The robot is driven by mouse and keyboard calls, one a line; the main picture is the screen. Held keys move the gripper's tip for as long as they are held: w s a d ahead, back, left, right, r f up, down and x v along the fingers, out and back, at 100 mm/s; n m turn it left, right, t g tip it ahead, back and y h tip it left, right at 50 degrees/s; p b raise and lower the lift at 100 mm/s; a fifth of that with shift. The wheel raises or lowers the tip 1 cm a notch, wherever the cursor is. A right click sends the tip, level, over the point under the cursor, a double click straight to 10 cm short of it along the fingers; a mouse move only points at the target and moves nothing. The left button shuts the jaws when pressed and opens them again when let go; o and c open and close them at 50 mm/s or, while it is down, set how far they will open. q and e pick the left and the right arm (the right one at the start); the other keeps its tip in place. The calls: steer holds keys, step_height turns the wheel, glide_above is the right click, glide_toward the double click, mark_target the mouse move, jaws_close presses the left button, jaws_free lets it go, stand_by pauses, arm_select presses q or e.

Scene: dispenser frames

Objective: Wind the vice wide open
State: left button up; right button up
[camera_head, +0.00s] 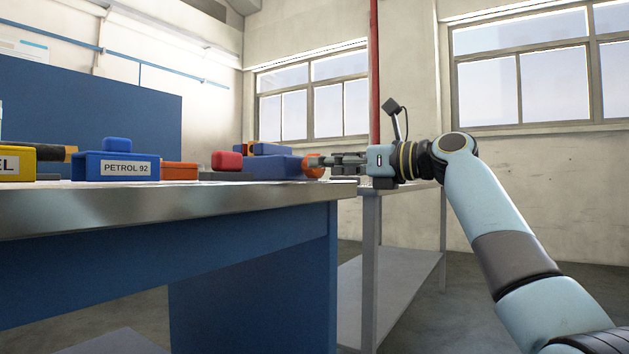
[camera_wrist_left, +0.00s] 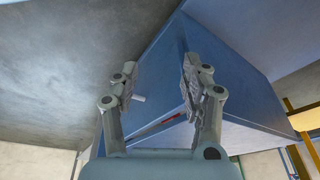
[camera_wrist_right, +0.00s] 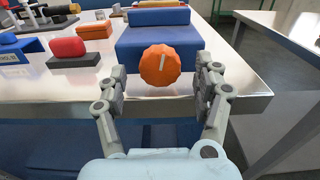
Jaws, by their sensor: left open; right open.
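The vice is a blue block (camera_wrist_right: 150,38) at the bench's right end, with an orange ribbed knob (camera_wrist_right: 160,66) on its near face. A pale mark on the knob points nearly straight up. In the head view the vice body (camera_head: 272,167) and knob (camera_head: 313,168) show side-on. My right gripper (camera_head: 338,160) is open and level with the knob, which lies between or just ahead of its fingertips; I cannot tell whether they touch. My left gripper (camera_wrist_left: 159,68) is open and empty, facing a blue panel corner, and out of the head view. The vice's jaw gap is unclear.
A grey shelf (camera_head: 390,285) stands to the right.

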arm_select(q)
steer(key=shift+w+d+f+t+b, duration=0.1)
steer(key=shift+w+f+t+b, duration=0.35)
steer(key=shift+w+f+t, duration=0.5)
arm_select(e)
steer(key=shift+x, duration=1.65)
arm_select(q)
steer(key=shift+s+f, duration=0.1)
steer(key=shift+s, duration=0.05)
arm_select(e)
steer(key=shift+c, duration=0.3)
